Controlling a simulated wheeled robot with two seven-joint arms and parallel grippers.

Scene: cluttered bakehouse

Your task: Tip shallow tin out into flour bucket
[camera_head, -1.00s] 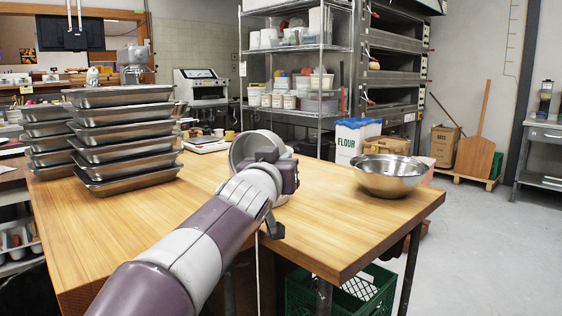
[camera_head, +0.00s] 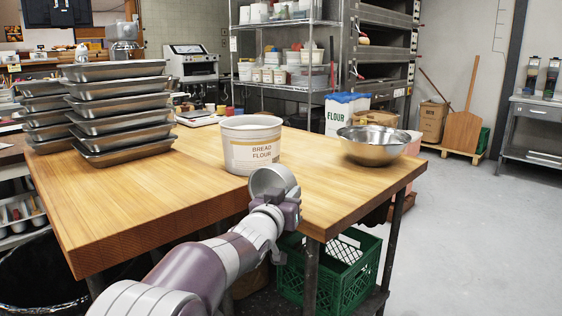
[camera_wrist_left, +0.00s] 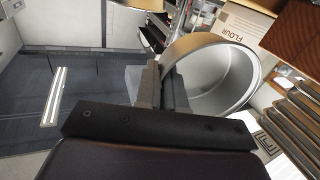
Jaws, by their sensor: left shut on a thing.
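The flour bucket (camera_head: 250,155) is a white tub with a beige "BREAD FLOUR" label, upright on the wooden table. The shallow tin (camera_head: 262,180) is round, grey metal, and tilted on its side in front of the bucket, apart from it, near the table's front edge. My left gripper (camera_head: 284,203) is shut on the tin's rim. In the left wrist view the fingers (camera_wrist_left: 162,88) pinch the wall of the tin (camera_wrist_left: 222,85), whose bare metal inside shows no contents. The bucket's label (camera_wrist_left: 240,25) shows behind it. My right gripper is in neither view.
Stacked metal trays (camera_head: 118,110) stand on the left of the table (camera_head: 150,190). A steel bowl (camera_head: 372,146) stands at its right end. A green crate (camera_head: 335,270) sits below. The tabletop between trays and bucket is clear.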

